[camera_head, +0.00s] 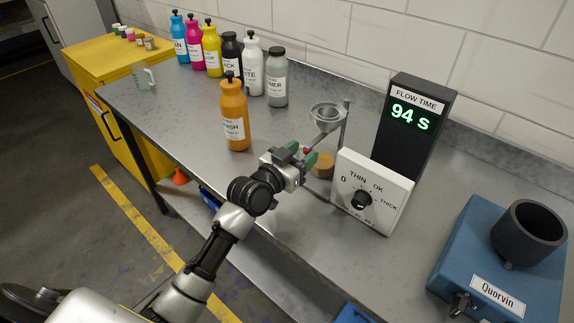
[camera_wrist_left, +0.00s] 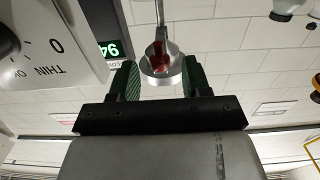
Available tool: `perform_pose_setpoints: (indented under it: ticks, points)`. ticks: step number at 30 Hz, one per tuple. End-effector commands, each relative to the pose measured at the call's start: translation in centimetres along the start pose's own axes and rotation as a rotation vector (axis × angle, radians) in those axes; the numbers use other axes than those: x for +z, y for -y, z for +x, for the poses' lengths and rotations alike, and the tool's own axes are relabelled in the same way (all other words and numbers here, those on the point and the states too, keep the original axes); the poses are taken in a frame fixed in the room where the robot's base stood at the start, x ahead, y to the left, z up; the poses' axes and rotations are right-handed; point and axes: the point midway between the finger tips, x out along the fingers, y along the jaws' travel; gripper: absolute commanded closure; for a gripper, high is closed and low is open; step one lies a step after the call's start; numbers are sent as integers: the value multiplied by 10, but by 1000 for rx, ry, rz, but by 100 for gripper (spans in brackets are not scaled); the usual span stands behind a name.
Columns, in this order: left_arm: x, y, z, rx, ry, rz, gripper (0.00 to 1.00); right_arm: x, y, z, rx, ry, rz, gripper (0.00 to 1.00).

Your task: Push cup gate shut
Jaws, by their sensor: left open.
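The metal flow cup (camera_head: 328,112) hangs on a stand at the bench's middle. In the left wrist view, the metal cup part (camera_wrist_left: 160,68) shows between the fingers, with a red piece (camera_wrist_left: 161,55), perhaps the gate, inside its outline. A small red spot (camera_head: 306,151) also shows at the fingers in the head view. My left gripper (camera_head: 302,155) is open just below and left of the cup, its green fingers apart. I cannot tell whether they touch the red piece, or how far the gate is open. My right gripper is not in view.
A tan cup (camera_head: 323,168) stands under the flow cup. A white dial box (camera_head: 371,190) and a dark timer (camera_head: 412,125) reading 94 s are close right. An orange bottle (camera_head: 234,115) stands left. A blue machine (camera_head: 500,265) is far right.

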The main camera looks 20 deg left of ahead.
Motion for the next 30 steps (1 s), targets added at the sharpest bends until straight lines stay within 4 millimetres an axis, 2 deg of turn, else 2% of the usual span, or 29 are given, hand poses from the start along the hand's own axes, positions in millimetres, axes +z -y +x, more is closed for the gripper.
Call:
perform_pose_setpoints:
  ticks: [1, 6, 12, 30]
  points:
    - [4, 1, -12, -1, 2, 4, 52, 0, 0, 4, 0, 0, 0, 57]
    - [3, 0, -46, 0, 2, 3, 52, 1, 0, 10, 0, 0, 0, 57]
    - [2, 0, -71, -1, 1, 2, 52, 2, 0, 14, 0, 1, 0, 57]
    - [2, -1, -77, 1, 9, 1, 52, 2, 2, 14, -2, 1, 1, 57]
